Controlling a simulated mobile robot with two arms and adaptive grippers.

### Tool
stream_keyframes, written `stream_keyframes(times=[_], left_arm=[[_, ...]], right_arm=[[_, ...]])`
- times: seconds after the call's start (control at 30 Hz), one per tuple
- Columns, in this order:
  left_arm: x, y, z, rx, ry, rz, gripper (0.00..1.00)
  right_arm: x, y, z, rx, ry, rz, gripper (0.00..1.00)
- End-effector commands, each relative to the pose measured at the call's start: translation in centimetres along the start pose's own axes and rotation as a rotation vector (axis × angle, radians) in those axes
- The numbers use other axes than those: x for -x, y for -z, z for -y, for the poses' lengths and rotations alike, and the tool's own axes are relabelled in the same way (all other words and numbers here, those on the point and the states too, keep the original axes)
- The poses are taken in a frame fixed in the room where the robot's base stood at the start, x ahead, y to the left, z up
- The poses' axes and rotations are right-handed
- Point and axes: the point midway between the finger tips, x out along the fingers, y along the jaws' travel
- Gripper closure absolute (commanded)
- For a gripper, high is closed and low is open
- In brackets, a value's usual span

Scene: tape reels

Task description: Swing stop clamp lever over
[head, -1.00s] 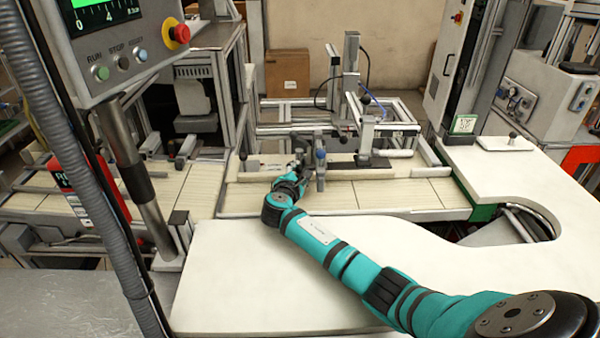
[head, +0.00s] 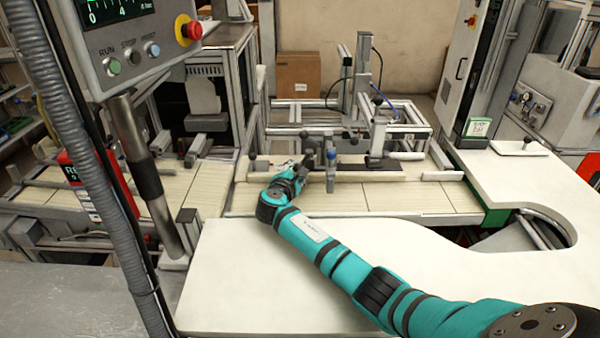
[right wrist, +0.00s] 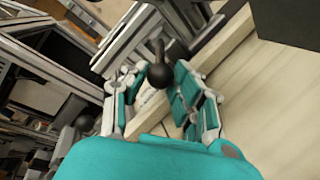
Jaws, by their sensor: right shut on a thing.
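The clamp lever's black ball knob (right wrist: 160,76), on a short grey stem, sits between the fingers of my right gripper (right wrist: 158,88) in the right wrist view. The gripper is shut on the lever at this knob. In the head view my right gripper (head: 302,172) is at the pale rail at the front of the fixture, just left of an upright grey clamp piece (head: 331,170). The lever is largely hidden there by my fingers. My left gripper is not in view.
A pale slatted conveyor (head: 400,200) runs under the rail. A post with a dark foot (head: 378,140) stands right of the gripper. A control panel (head: 125,40) on a pole is at the left. A white table (head: 280,280) lies in front, clear except for my arm above it.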

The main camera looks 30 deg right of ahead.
Motion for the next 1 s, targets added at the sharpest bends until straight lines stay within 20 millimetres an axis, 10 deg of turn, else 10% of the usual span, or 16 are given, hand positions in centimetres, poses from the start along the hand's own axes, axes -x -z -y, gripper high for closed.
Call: stream_keyframes(times=[0.2,0.57,1.0], left_arm=[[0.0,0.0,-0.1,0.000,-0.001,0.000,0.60],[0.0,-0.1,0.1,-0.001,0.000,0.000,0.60],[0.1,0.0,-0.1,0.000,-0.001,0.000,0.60]], right_arm=[[0.2,0.3,-0.2,-0.003,-0.005,-0.008,0.50],[0.2,-0.2,-0.5,-0.003,-0.002,-0.002,0.49],[2.0,-4.1,-7.4,-0.006,-0.011,-0.003,0.49]])
